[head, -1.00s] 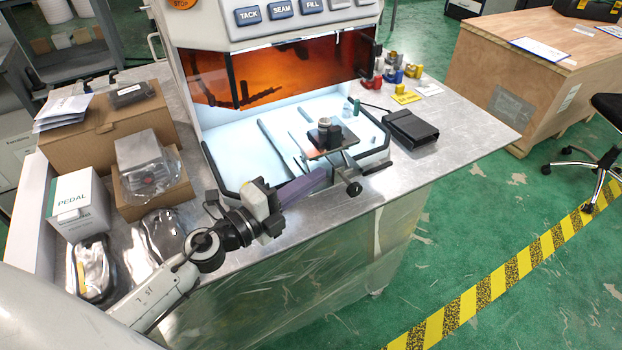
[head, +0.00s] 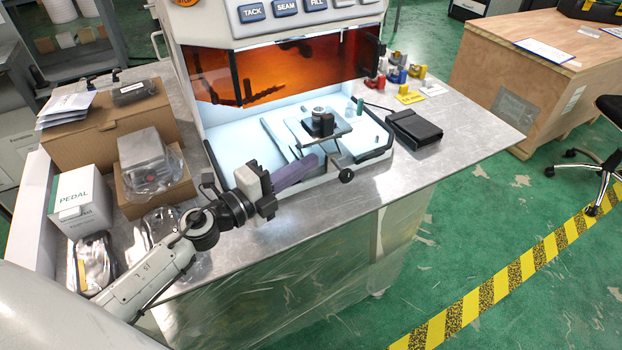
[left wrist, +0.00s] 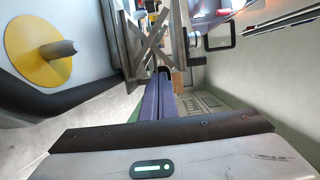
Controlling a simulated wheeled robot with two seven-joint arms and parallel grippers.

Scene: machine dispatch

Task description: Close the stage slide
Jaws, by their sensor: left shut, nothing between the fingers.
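The stage slide (head: 345,131) is a flat metal plate carrying a dark cylindrical part (head: 321,122), inside the lit chamber of the machine. Its front bracket and black knob (head: 346,176) stick out over the chamber's front edge. My left gripper (head: 314,160) has purple fingers, shut and empty, pointing at the front left of the slide. Whether the tips touch it is unclear. In the left wrist view the shut fingers (left wrist: 158,100) point towards crossed metal struts (left wrist: 148,42) close ahead. My right gripper is not in view.
Black rails (head: 215,165) edge the chamber opening, below an orange tinted shield (head: 275,75). A black case (head: 414,130) lies right of the opening. Boxes, including a white pedal box (head: 82,202), crowd the left of the bench. The bench's front right is clear.

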